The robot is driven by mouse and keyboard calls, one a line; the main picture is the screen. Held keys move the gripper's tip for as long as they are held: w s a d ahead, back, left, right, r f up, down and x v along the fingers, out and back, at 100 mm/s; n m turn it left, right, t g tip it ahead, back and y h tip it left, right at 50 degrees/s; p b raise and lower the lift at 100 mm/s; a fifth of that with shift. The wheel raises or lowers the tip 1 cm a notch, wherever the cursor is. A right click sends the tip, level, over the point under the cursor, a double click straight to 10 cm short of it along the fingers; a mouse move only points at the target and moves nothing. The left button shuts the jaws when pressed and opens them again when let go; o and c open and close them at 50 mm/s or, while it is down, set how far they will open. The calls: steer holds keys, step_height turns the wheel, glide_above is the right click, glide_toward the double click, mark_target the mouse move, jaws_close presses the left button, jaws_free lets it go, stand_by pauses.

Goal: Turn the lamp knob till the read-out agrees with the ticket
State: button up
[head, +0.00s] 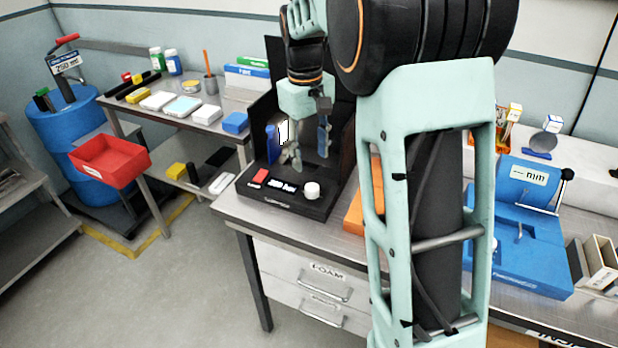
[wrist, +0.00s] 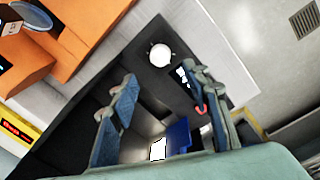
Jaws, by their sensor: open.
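The white lamp knob (head: 312,190) sits at the front right of a black base (head: 316,209) on the metal bench. Beside it is a lit read-out (head: 283,186), whose characters are too small to read surely. In the wrist view the knob (wrist: 160,55) lies just beyond my fingertips, and a finger partly covers the read-out (wrist: 183,76). My gripper (head: 308,155) is open and empty, pointing down above the base, apart from the knob. A bright white patch (head: 283,132) shows by a blue upright piece (head: 271,143). I cannot tell which item is the ticket.
Black panels (head: 268,105) stand behind the base. A red button (head: 261,176) is at its left. An orange block (head: 355,215) and a blue case (head: 530,245) are to the right, partly behind my arm. A red tray (head: 110,165) is at far left.

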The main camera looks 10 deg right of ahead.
mark_target(312, 187)
steer(key=f, duration=0.9)
steer(key=shift+w+d+f, duration=0.1)
steer(key=shift+d+f, duration=0.15)
steer(key=shift+f, duration=0.05)
steer(key=c, duration=1.2)
steer(key=shift+o, duration=0.2)
